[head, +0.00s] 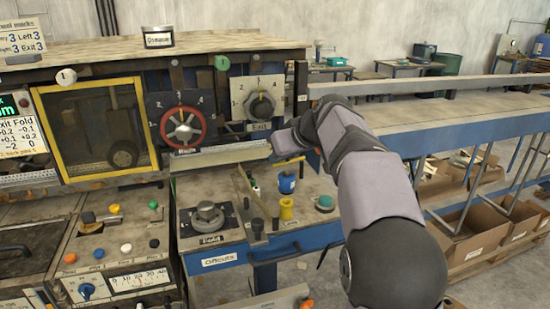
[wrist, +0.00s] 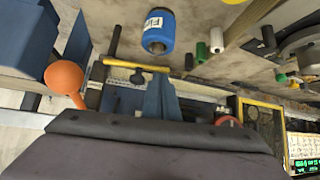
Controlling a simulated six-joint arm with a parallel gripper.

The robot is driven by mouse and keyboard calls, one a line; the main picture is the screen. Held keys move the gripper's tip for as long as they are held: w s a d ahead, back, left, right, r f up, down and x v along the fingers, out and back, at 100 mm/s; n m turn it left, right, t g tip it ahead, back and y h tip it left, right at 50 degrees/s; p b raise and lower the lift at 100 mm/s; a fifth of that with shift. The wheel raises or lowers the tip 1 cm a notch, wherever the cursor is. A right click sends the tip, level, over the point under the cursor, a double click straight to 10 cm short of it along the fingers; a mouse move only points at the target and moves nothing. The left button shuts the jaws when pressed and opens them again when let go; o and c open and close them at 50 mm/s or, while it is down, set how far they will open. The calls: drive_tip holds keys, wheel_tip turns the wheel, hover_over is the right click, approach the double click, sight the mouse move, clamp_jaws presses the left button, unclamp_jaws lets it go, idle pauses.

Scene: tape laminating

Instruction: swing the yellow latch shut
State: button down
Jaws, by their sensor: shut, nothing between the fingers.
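A thin yellow bar (wrist: 136,65), which looks like the latch, shows in the wrist view beside a dark pivot-like piece and a black rod. I cannot tell how far it is swung. In the head view I cannot pick it out surely; my arm covers part of that area. My gripper (head: 275,143) is at the right end of the metal ledge, below the Exit dial, shut and empty. Its fingers are small and partly hidden in the head view. In the wrist view, the yellow bar lies beyond the dark gripper body, with no clear contact.
A blue labelled cylinder (head: 287,183) and a yellow spool-shaped piece (head: 286,208) stand on the bench below my gripper. A red handwheel (head: 183,128) and a yellow-framed door (head: 95,130) are to the left. An orange ball (wrist: 65,77) shows in the wrist view.

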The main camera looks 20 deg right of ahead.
drive_tip(key=s+n+y, duration=0.1)
drive_tip(key=s+d+n+g+y, duration=0.1)
drive_tip(key=n, duration=0.1)
drive_tip(key=shift+s+d+f+n+y+b, duration=0.15)
drive_tip(key=shift+n+y+b, duration=0.15)
drive_tip(key=shift+y+b, duration=0.1)
drive_tip(key=shift+s+d, duration=0.15)
drive_tip(key=shift+s, duration=0.25)
drive_tip(key=shift+w+a+r+p, duration=0.2)
drive_tip(key=shift+w+r+p, duration=0.1)
drive_tip(key=shift+r, duration=0.1)
drive_tip(key=w+a+r+p, duration=0.2)
drive_tip(key=p, duration=0.1)
wheel_tip(320, 180, up, 6)
drive_tip(key=b, duration=0.2)
hover_over(288, 174)
drive_tip(key=s+d, duration=0.2)
drive_tip(key=s, duration=0.1)
drive_tip(key=shift+s+d+f, duration=0.1)
drive_tip(key=shift+d, duration=0.05)
drive_tip(key=shift+p, duration=0.3)
